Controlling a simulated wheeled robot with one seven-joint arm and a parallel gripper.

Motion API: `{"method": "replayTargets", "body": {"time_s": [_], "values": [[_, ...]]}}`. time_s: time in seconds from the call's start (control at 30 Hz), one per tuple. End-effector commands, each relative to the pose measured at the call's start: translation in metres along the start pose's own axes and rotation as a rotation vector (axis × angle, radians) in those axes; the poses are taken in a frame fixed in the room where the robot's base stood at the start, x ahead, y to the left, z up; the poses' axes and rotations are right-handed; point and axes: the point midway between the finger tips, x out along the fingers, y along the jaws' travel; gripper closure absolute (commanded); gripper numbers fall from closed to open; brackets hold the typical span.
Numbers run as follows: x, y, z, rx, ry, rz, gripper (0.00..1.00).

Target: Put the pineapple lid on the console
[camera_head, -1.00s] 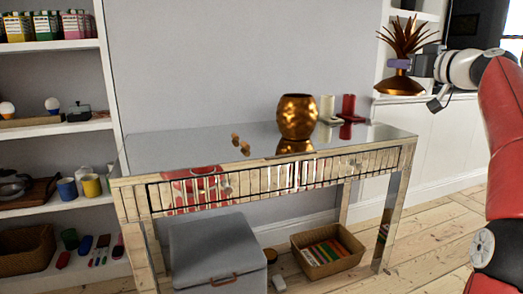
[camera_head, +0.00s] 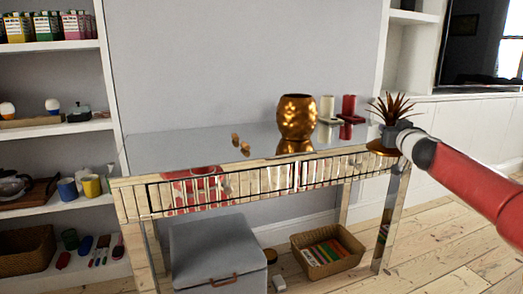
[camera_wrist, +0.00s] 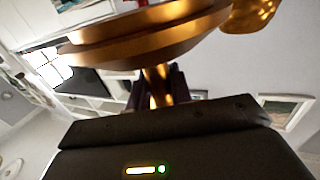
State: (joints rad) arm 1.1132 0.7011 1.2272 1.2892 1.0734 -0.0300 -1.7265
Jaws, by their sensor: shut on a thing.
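The pineapple lid (camera_head: 391,106), a gold disc with spiky bronze leaves, is at the right front corner of the console. My gripper (camera_head: 391,136) is shut on it, around the part between leaves and disc. In the wrist view the lid's gold disc (camera_wrist: 140,38) fills the top, with its stem between the fingers (camera_wrist: 158,88). The mirrored console (camera_head: 190,143) stands against the wall. The gold pineapple jar (camera_head: 297,118) stands open on it, left of the lid. Whether the lid touches the console top is hard to tell.
A cream candle (camera_head: 327,107) and a red candle (camera_head: 348,106) stand behind and right of the jar. Small gold-brown knobs (camera_head: 240,144) lie on the console's middle. The console's left top is clear. A grey box (camera_head: 215,250) and a basket (camera_head: 325,262) sit below.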

Motion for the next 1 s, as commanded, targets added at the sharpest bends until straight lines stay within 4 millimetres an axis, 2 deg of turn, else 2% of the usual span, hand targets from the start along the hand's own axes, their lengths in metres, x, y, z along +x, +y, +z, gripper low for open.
{"method": "replayTargets", "body": {"time_s": [0.03,0.27,0.37,0.53,0.87,1.0], "values": [[0.002,0.000,0.009,0.003,-0.005,0.006,1.00],[0.008,-0.001,0.031,-0.001,0.000,0.050,1.00],[0.011,-0.002,0.049,-0.001,0.000,0.076,1.00],[0.018,-0.010,0.106,-0.001,-0.002,0.155,1.00],[0.017,-0.030,0.168,-0.011,0.002,0.226,1.00],[0.012,-0.046,0.200,-0.009,0.002,0.243,1.00]]}}
